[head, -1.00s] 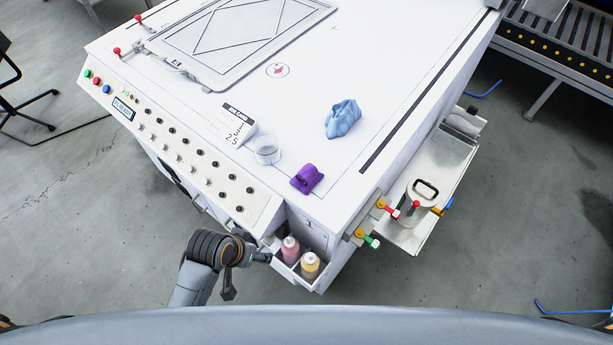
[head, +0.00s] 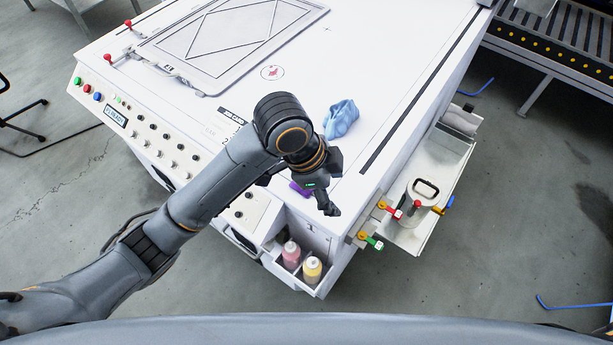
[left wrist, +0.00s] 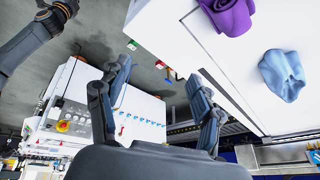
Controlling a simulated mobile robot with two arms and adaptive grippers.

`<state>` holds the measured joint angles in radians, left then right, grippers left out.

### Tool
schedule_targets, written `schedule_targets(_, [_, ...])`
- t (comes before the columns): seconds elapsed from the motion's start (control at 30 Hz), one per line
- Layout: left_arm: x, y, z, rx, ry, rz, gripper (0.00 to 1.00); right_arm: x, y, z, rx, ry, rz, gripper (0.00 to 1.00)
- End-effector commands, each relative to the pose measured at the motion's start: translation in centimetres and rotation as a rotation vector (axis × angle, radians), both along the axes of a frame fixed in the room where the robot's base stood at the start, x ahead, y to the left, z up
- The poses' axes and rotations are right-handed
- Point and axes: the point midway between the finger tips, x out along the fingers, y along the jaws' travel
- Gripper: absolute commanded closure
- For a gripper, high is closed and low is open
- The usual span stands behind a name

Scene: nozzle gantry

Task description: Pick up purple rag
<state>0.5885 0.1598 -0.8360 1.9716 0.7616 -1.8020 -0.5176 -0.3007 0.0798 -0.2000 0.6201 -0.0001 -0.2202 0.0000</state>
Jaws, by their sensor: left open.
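The purple rag (head: 299,189) lies on the white machine top (head: 395,70) near its front corner. In the head view my left arm and gripper cover most of it. It also shows at the top edge of the left wrist view (left wrist: 229,14), bunched up and cut off by the frame. My left gripper (head: 298,196) is above the rag in the head view, fingers spread. In the left wrist view its fingers (left wrist: 160,75) are apart with nothing between them, and the rag is off to their upper right. What looks like my right gripper (left wrist: 58,10) shows small at the upper left there.
A crumpled blue rag (head: 341,119) lies just behind the gripper. A pink bottle (head: 291,254) and a yellow bottle (head: 312,268) stand in a holder below the front corner. A metal side tray (head: 437,200) holds a lidded can (head: 422,197). The top's right part is clear.

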Motion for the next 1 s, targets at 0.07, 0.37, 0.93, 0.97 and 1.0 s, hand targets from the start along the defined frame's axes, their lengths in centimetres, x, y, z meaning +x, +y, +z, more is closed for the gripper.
schedule_targets(0.07, [1.2,-0.1,1.3,0.084,-0.038,-0.122,0.34,0.0,0.0,0.0,0.000,0.000,0.000,1.00])
schedule_targets(0.37, [5.1,2.8,5.8,0.402,-0.082,-0.438,0.34,0.0,-0.1,0.0,-0.001,0.000,0.000,1.00])
schedule_targets(0.93, [6.8,5.1,2.0,0.510,-0.068,-0.505,0.34,0.1,-0.1,0.8,-0.001,-0.001,0.000,1.00])
schedule_targets(0.97, [6.9,5.1,1.5,0.509,-0.069,-0.504,0.34,0.1,-0.1,0.8,-0.001,-0.001,0.000,1.00])
schedule_targets(1.0, [6.9,5.2,0.9,0.509,-0.069,-0.504,0.34,0.1,-0.1,0.9,-0.001,-0.001,0.000,1.00])
